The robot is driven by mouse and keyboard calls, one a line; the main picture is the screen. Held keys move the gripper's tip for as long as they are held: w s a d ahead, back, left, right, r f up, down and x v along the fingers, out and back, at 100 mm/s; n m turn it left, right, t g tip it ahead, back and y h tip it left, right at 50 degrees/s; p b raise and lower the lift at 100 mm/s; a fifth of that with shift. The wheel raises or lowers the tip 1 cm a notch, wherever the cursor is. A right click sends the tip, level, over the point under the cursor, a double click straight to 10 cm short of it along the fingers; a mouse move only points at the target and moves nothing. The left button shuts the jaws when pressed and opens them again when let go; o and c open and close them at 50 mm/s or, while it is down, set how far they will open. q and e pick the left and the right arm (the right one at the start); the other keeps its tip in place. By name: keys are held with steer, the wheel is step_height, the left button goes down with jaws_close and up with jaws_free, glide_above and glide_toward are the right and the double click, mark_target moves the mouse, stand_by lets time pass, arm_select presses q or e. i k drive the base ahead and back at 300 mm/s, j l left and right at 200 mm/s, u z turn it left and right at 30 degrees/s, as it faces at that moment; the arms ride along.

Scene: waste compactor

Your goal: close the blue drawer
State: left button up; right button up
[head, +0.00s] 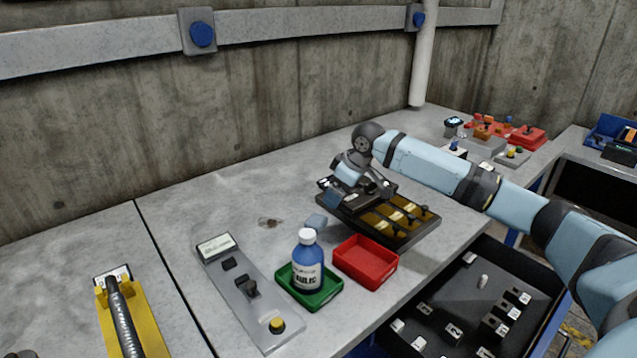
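The drawer (437,297) below the front edge of the worktop at the lower right is pulled open. Its inside is dark, and a strip of blue shows along its right side. Several small grey and white labelled blocks and a small white cylinder lie in it. The drawer's front and handle are out of frame. My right arm comes in from the right, above the drawer's far end. My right gripper (352,192) is over the worktop, at the dark panel, well away from the drawer front. Its fingers are hard to make out. My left gripper is not in view.
The dark panel (400,238) has brown slots. Near it stand a red tray (366,268) and a green tray (325,297) with a blue bottle (308,262). A grey control plate (232,290) and yellow lever base (146,318) are left. Red boxes (527,137) stand far right.

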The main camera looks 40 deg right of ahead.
mark_target(454, 296)
steer(key=k, duration=1)
